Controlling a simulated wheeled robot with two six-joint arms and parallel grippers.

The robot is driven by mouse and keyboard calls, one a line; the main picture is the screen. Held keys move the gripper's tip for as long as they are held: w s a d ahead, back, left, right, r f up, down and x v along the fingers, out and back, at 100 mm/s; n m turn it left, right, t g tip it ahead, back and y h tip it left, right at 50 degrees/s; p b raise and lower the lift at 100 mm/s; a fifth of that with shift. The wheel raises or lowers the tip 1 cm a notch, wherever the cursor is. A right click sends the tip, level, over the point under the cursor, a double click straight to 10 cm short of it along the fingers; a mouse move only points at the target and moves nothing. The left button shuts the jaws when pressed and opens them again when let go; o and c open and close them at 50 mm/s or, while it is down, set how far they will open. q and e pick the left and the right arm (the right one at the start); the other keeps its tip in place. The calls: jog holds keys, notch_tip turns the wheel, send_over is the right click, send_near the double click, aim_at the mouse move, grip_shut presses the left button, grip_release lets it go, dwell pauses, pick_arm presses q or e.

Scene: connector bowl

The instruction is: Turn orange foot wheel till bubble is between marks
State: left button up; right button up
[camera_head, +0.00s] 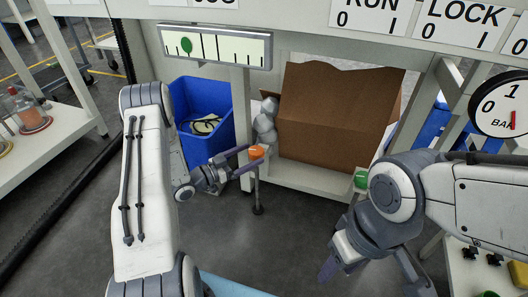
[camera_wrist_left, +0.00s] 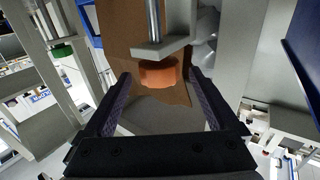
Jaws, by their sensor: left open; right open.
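The orange foot wheel (camera_head: 257,152) sits on a thin vertical post under the bench frame. In the left wrist view the orange wheel (camera_wrist_left: 157,74) shows between the finger ends, with a gap visible on both sides. My left gripper (camera_head: 243,161) is open around it. The level vial (camera_head: 230,47) hangs at the top of the head view. My right gripper (camera_head: 376,274) is open and empty at the lower right, away from the orange wheel.
A green foot wheel (camera_head: 361,180) is on the right leg. A brown cardboard box (camera_head: 330,115) stands behind the orange wheel. A blue bin (camera_head: 203,108) stands left of it. A dial gauge (camera_head: 505,106) is at the far right. The floor in front is clear.

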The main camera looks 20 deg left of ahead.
aim_at(261, 151)
pick_arm(q)
jog(key=b+x, duration=0.2)
jog(key=x, duration=0.2)
jog(key=shift+w+d+f, duration=0.15)
jog(key=shift+w+d, duration=0.1)
jog(key=shift+d, duration=0.1)
jog(key=shift+w+d, duration=0.4)
jog(key=shift+w, duration=0.15)
jog(key=shift+r, duration=0.2)
